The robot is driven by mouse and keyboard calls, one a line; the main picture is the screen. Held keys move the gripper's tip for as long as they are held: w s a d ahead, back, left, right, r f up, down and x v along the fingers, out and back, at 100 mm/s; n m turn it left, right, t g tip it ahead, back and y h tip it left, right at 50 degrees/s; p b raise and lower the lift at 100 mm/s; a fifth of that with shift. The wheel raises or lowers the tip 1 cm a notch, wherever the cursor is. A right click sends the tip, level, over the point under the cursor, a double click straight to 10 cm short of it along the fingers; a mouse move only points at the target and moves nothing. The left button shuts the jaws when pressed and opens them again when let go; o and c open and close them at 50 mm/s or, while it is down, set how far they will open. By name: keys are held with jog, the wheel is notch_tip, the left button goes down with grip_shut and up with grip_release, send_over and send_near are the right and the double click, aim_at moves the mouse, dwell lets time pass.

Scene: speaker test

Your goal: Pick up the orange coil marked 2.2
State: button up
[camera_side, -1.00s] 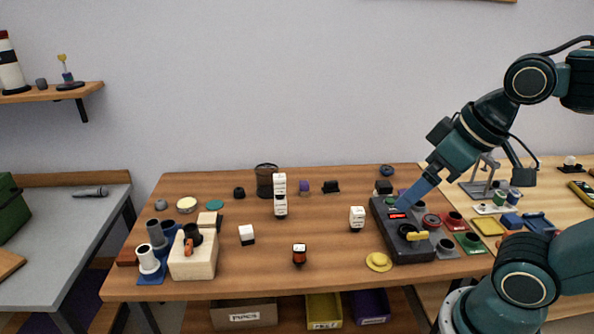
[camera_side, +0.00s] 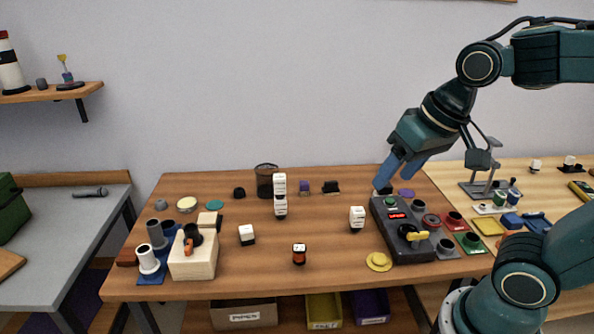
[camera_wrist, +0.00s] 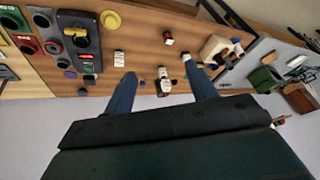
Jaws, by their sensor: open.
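The small orange coil (camera_side: 299,257) with a white marked top stands on the wooden table near its front edge, in the middle. Its marking is too small to read. It also shows small in the wrist view (camera_wrist: 168,40), beyond my fingertips. My gripper (camera_side: 383,182) is above the back right of the table, up and to the right of the coil and well apart from it. In the wrist view its two blue fingers (camera_wrist: 158,68) are spread wide with nothing between them touching.
White blocks stand around the coil: one left (camera_side: 246,235), one right (camera_side: 357,219), and a stack behind (camera_side: 280,195). A dark control box (camera_side: 400,245) with a yellow lever stands right. A wooden block stand (camera_side: 193,262) is left. A yellow hat-shaped piece (camera_side: 378,262) lies front right.

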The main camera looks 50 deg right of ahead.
jog(key=w+f+m+g, duration=0.2)
jog(key=w+f+m, duration=0.4)
jog(key=w+m, duration=0.45)
jog(key=m+g, duration=0.3)
jog(key=m, duration=0.4)
send_over(300, 247)
notch_tip(300, 247, down, 13)
jog(key=shift+r, duration=0.15)
jog(key=shift+f, duration=4.3)
jog(key=shift+f, duration=0.1)
jog(key=shift+f, duration=2.5)
